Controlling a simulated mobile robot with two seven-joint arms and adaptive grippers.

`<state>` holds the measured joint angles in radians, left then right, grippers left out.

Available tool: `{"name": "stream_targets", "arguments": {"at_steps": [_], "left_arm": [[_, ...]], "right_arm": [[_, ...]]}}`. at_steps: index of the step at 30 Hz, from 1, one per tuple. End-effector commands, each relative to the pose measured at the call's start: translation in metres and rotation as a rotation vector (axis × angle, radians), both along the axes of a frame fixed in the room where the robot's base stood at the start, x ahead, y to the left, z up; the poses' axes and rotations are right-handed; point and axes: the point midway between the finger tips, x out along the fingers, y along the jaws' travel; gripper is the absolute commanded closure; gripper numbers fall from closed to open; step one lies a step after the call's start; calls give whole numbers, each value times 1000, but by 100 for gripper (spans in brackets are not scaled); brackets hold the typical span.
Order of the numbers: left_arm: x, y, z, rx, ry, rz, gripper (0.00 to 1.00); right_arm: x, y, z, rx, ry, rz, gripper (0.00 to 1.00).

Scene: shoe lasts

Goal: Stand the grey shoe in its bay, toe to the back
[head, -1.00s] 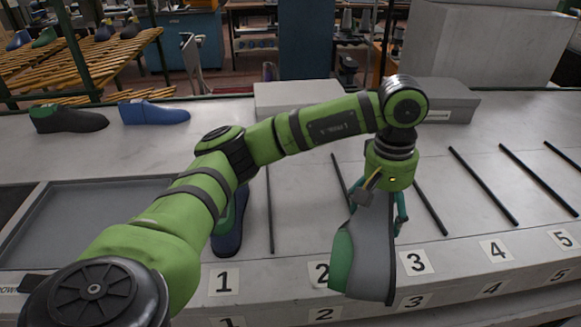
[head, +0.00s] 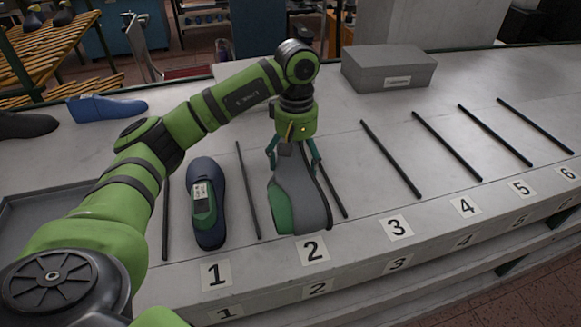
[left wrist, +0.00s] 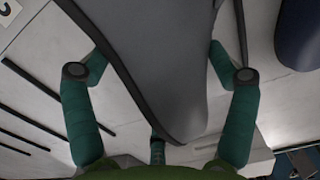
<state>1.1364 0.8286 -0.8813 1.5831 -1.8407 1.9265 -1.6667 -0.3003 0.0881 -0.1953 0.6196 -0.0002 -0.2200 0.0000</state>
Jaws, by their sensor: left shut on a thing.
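The grey shoe (head: 304,200) has a dark edge and a green patch on its left side. My left gripper (head: 293,155) is shut on its upper, narrower end, and the shoe hangs steeply with its wider end down. It is in front of bay 2, above the number label 2 (head: 313,249). I cannot tell whether its lower end touches the bench. In the left wrist view, the grey shoe (left wrist: 170,65) lies between the two teal fingers (left wrist: 157,90). My right gripper is not in view.
A dark blue shoe (head: 207,225) with a green top stands in bay 1, left of a divider rod (head: 247,190). Another rod (head: 331,187) is right of the grey shoe. Bays 3 to 6 look empty. A grey box (head: 388,75) sits behind; a blue shoe (head: 108,107) lies at the left.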

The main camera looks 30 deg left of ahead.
Motion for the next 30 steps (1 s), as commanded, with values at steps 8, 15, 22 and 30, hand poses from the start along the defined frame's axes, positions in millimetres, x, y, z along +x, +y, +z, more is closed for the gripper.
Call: {"name": "stream_targets", "arguments": {"at_steps": [8, 15, 22, 30], "left_arm": [[-2, 11, -12, -3, -2, -3, 73], [-2, 11, -41, -2, -2, -2, 73], [-2, 10, -45, -2, -6, -3, 73], [-2, 11, -50, 0, -1, -2, 0]], "right_arm": [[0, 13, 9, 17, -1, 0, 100], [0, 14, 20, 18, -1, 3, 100], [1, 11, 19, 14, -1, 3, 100], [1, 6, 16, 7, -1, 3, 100]]}}
